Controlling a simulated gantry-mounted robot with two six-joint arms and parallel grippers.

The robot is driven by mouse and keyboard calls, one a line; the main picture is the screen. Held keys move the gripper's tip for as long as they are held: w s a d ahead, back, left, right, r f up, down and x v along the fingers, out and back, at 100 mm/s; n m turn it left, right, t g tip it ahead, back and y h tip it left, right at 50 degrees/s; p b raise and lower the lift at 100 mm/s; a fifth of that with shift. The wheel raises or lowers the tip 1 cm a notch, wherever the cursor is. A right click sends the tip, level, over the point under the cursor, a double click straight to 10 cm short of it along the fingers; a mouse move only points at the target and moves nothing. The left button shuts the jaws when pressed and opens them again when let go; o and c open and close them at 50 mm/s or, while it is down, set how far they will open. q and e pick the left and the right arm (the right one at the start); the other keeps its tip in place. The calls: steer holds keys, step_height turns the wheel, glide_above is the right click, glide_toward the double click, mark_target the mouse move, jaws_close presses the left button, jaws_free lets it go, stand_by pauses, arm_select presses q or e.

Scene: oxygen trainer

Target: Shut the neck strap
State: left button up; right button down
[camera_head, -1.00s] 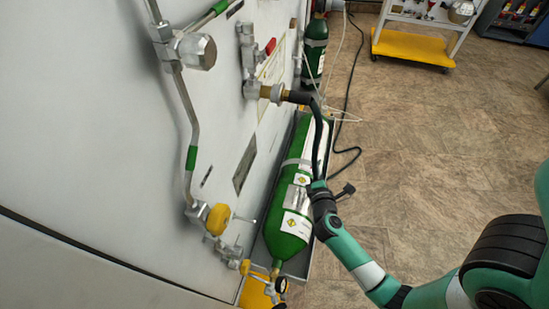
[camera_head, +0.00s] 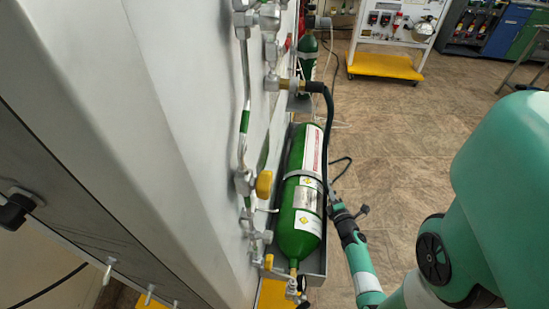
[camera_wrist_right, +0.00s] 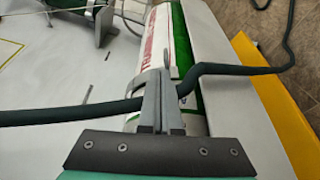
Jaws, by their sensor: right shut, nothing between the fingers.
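The green oxygen cylinder (camera_head: 294,239) lies in a grey tray on the side of the white panel. A grey strap (camera_head: 290,174) crosses it near its middle; I cannot tell whether its fastening is open or shut. My right gripper (camera_head: 332,194) is shut and empty beside the right side of the cylinder, near the strap. In the right wrist view its fingers (camera_wrist_right: 153,82) are together over the cylinder's white label (camera_wrist_right: 158,42), by the black hose (camera_wrist_right: 70,112). The fingers hide part of the cylinder and hose. My left gripper is not in view.
The black hose runs from a panel fitting (camera_head: 290,86) down past the cylinder's right side. Yellow valve handles (camera_head: 264,184) stick out from the panel. A second green cylinder (camera_head: 307,66) stands behind. Open floor (camera_head: 400,140) lies to the right, with a yellow-based cart (camera_head: 385,66) beyond.

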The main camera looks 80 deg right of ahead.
steer(key=shift+s+d+f+m+h+b, duration=0.1)
steer(key=shift+s+f+m+h+b, duration=0.05)
steer(key=shift+f+m+b, duration=0.2)
steer(key=shift+s+d+f+m+h+b, duration=0.15)
steer(key=shift+f+m+b, duration=0.1)
steer(key=shift+f, duration=0.2)
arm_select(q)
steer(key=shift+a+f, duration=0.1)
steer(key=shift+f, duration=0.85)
arm_select(e)
steer(key=shift+a+f, duration=0.1)
steer(key=shift+f, duration=0.1)
steer(key=shift+a, duration=0.1)
steer(key=shift+a, duration=0.2)
arm_select(q)
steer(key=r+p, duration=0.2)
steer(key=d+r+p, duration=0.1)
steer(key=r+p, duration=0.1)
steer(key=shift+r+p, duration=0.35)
steer(key=shift+p, duration=0.05)
arm_select(e)
steer(key=v, duration=1.1)
steer(key=shift+a, duration=0.2)
